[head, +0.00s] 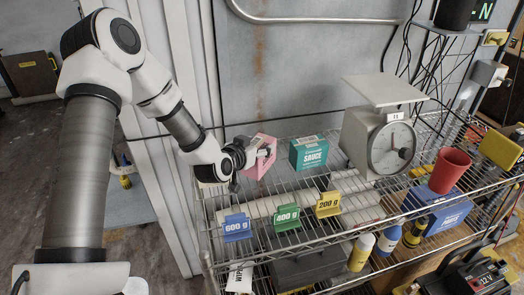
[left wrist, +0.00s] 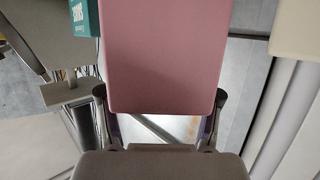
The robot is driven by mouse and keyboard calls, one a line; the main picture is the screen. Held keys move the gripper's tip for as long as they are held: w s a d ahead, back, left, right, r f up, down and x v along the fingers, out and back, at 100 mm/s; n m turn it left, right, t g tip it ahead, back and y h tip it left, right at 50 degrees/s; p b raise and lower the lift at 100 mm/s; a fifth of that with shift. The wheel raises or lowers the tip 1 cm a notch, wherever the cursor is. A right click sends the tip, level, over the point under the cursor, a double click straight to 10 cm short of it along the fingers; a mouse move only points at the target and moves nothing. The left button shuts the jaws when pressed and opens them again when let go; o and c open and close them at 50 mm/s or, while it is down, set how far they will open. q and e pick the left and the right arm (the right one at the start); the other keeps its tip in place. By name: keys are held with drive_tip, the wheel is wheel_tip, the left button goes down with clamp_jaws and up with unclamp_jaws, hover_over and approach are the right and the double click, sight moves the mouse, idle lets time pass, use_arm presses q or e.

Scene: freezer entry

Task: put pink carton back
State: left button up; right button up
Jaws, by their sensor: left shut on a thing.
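My left gripper (head: 246,157) is shut on the pink carton (head: 262,152), above the left back part of the wire shelf (head: 300,195). The carton is tilted in the head view. In the left wrist view, the pink carton (left wrist: 165,55) fills the upper middle, between the two fingers of the left gripper (left wrist: 160,115). A teal sauce carton (head: 309,153) stands just right of the pink one on the shelf. Its edge also shows at the top left of the left wrist view (left wrist: 84,18). I cannot tell whether the pink carton touches the shelf. My right gripper is not in view.
A blue 600 g tag (head: 237,228), a green 400 g tag (head: 287,217) and a yellow 200 g tag (head: 328,205) line the shelf front. A dial scale (head: 380,135) and a red cup (head: 450,170) stand to the right. Bottles (head: 361,252) sit below.

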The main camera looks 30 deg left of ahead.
use_arm(q)
drive_tip(key=shift+w+a, duration=0.15)
drive_tip(key=shift+w, duration=1.05)
drive_tip(key=f+p, duration=0.1)
drive_tip(key=f, duration=0.2)
drive_tip(key=shift+s, duration=0.2)
drive_tip(key=shift+w+f, duration=0.2)
drive_tip(key=shift+f, duration=0.2)
drive_tip(key=shift+s+f, duration=0.1)
drive_tip(key=o, duration=1.4)
drive_tip(key=shift+r, duration=0.25)
drive_tip(key=v, duration=1.2)
drive_tip(key=shift+f, duration=0.1)
